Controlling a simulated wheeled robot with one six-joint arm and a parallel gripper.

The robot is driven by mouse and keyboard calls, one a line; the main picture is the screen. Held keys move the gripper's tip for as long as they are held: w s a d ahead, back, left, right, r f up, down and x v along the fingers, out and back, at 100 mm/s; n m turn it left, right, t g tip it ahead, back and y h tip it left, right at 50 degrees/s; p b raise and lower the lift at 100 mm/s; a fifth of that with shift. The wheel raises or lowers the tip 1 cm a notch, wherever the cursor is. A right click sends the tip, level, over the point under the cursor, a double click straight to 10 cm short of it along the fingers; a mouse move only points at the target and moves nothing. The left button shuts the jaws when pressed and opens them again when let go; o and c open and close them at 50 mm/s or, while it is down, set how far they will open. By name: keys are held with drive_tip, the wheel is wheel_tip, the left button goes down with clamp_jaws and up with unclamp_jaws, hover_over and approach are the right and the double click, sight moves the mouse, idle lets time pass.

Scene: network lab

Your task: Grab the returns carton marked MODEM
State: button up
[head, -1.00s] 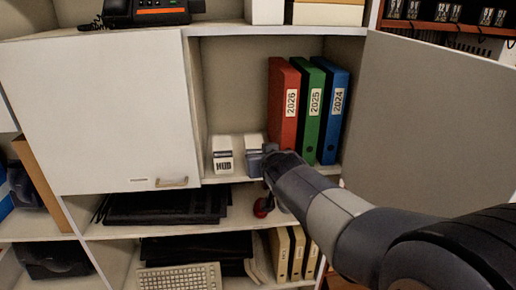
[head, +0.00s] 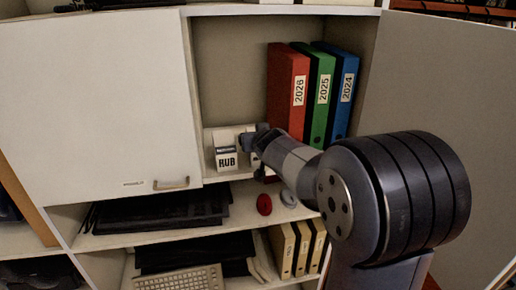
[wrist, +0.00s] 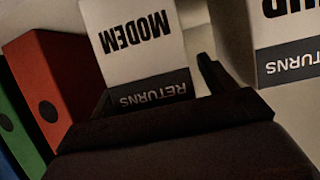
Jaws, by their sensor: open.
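The white carton marked MODEM (wrist: 140,45), with a dark RETURNS band, fills the middle of the wrist view, where its text is upside down. In the head view it stands on the cabinet shelf, mostly hidden behind my gripper (head: 256,140). My gripper (wrist: 155,82) is open, with the dark fingers at either side of the carton's near end in the wrist view. Whether they touch it I cannot tell. A second RETURNS carton (head: 226,152), its label ending in UB, stands just left of it; it shows at the right of the wrist view (wrist: 288,45).
Red (head: 287,95), green (head: 318,95) and blue (head: 345,90) binders stand right of the cartons. The cabinet's left door (head: 100,100) is beside the opening; the right door (head: 445,100) stands open beside my arm. A red object (head: 264,204) lies on the shelf below.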

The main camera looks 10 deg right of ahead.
drive_tip(key=shift+c, duration=0.6)
drive_tip(key=c, duration=1)
drive_tip(key=shift+c, duration=0.4)
drive_tip(key=shift+r, duration=0.15)
